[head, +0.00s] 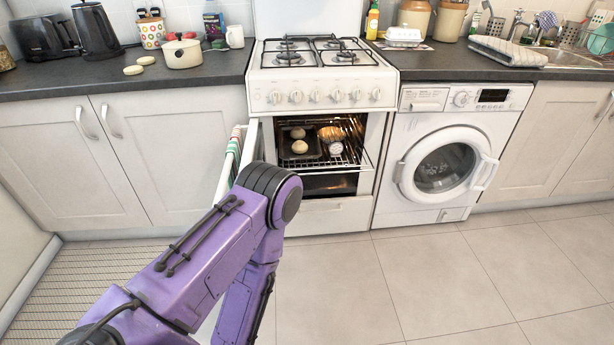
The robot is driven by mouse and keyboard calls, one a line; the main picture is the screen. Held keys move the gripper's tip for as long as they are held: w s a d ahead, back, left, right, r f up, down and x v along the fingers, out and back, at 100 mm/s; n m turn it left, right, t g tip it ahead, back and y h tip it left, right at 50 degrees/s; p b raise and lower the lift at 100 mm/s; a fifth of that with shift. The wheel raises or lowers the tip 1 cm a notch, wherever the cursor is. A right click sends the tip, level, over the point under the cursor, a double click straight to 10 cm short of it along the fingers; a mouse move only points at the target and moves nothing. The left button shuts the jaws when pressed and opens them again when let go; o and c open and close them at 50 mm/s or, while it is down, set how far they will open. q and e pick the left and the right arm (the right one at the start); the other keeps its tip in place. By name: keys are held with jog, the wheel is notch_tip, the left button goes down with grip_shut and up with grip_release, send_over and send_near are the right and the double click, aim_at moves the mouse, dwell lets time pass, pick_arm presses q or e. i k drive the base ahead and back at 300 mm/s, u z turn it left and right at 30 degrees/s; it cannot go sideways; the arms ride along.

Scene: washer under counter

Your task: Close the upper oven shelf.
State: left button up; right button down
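The white oven (320,95) stands in the middle under its gas hob, with its cavity exposed and lit. The oven door (223,180) is swung open to the left, with a striped towel (233,150) hanging on it. The upper wire shelf (350,160) holds a dark tray (291,154) with two buns, a pie (331,134) and a small round white dial (336,148). Its front edge appears to stick out a little past the opening. My purple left arm comes in from the lower left, bent in front of the door. Its gripper is not visible. My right gripper is not in view.
A washing machine (441,165) with a shut round door stands right of the oven. Cupboards flank both. The counter (215,70) holds a pot (183,53), a kettle (96,32) and a toaster (45,37). The tiled floor (430,280) in front is clear.

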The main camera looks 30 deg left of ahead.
aim_at(371, 164)
jog(key=u, duration=1.15)
jog(key=i, duration=1)
